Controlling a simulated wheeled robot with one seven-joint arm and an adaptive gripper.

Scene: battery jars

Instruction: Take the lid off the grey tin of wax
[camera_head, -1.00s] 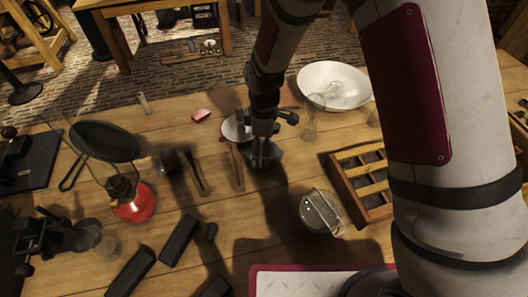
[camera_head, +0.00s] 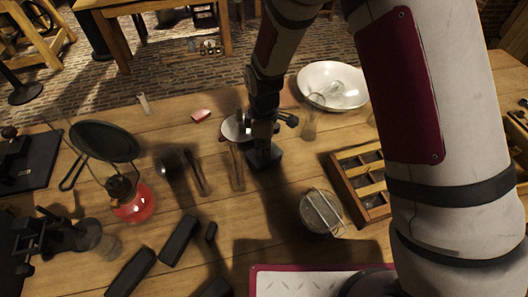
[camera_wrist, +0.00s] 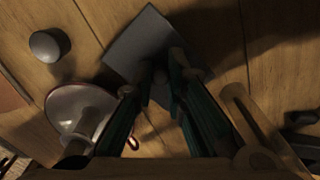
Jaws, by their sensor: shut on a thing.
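The grey tin (camera_head: 264,157) shows as a small dark grey block on the wooden table, near the middle of the head view. In the wrist view its square grey top (camera_wrist: 142,42) lies under my fingertips. My gripper (camera_head: 263,135) points down over it from above. In the wrist view my gripper (camera_wrist: 166,78) has its fingers close together at the near edge of the square top, shut on a small part of the lid. The fingers hide most of that part. I cannot tell whether the lid sits flush or is lifted.
A pan with a pale inside (camera_head: 234,128) stands close at the left of my gripper. Tongs (camera_head: 196,174) lie further left. A glass (camera_head: 311,124), a white bowl (camera_head: 350,95), a wooden compartment tray (camera_head: 346,180) and a round jar (camera_head: 318,212) are on the right.

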